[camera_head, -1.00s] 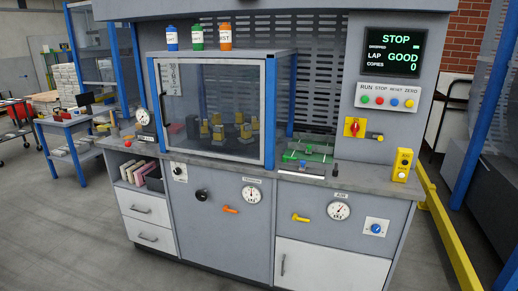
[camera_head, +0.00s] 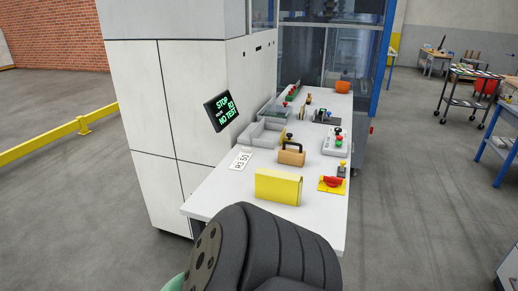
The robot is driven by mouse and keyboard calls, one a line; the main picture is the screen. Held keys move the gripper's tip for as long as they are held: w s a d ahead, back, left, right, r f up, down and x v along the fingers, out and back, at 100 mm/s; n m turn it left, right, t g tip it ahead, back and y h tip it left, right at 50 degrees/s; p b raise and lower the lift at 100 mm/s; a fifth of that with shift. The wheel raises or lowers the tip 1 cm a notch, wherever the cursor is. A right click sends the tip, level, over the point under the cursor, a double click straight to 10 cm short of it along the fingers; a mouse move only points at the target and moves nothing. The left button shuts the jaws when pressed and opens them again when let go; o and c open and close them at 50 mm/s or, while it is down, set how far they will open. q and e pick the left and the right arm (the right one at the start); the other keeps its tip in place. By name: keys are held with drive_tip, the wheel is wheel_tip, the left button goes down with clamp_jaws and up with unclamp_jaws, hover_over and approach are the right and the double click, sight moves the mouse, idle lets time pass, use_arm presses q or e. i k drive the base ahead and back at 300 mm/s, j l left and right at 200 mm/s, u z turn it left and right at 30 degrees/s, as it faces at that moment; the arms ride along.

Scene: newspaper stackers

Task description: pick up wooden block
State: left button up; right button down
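A tan wooden block (camera_head: 291,157) with a dark handle on top stands on the white bench top (camera_head: 225,190), near its middle. A yellow box-like piece (camera_head: 277,187) stands in front of it, apart from it, towards the near end. Neither gripper is in view. A large dark part of my own arm fills the bottom middle and covers the bench's near edge.
A red knob on a yellow base (camera_head: 331,184) sits at the right edge, by a grey control box (camera_head: 335,143). Grey trays (camera_head: 260,134) lie behind the block. A cabinet with a display (camera_head: 221,107) borders the left. Open floor lies right.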

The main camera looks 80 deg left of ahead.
sight(296, 158)
drive_tip(key=u, duration=2.5)
